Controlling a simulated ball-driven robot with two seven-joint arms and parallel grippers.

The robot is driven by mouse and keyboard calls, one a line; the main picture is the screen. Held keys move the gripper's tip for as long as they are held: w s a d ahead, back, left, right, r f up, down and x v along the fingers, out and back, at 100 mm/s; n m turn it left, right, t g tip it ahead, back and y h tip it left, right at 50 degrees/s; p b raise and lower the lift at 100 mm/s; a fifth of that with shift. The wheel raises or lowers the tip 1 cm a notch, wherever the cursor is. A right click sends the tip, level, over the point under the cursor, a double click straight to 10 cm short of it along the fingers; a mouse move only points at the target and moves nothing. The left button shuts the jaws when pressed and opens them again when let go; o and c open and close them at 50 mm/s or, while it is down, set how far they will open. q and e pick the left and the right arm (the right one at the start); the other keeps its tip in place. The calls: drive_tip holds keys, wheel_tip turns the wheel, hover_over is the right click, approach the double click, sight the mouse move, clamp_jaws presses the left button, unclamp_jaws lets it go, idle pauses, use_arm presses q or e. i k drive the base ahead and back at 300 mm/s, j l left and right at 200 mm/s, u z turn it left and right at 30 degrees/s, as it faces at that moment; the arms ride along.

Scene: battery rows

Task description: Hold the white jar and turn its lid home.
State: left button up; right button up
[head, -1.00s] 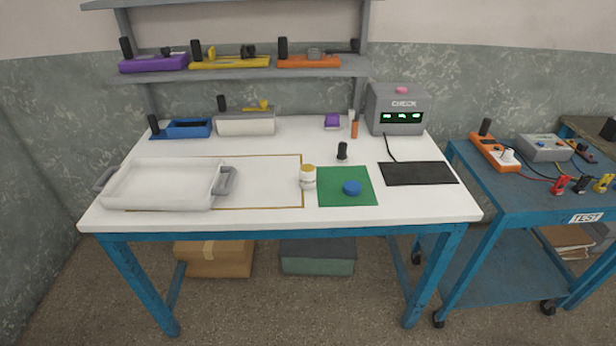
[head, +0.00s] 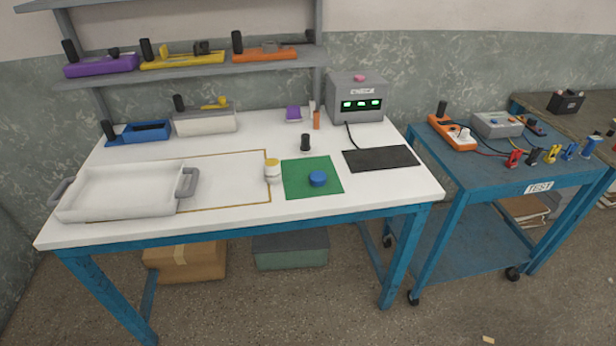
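The white jar (head: 272,175) stands upright on the white table, just left of the green mat (head: 300,188). Its top looks yellowish; whether that is its contents or a cap is too small to tell. A round blue lid (head: 318,179) lies on the green mat, apart from the jar. Neither of my grippers shows in the head view.
A white tray (head: 125,213) with grey handles fills the table's left front. A small black-topped item (head: 305,143) stands behind the mat. A black pad (head: 382,158) and a grey CHECK box (head: 357,98) are at right. A blue cart (head: 470,158) stands further right.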

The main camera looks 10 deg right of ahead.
sight(272, 171)
drive_tip(key=i+j+z, duration=0.75)
drive_tip(key=j, duration=0.3)
drive_tip(key=i, duration=0.1)
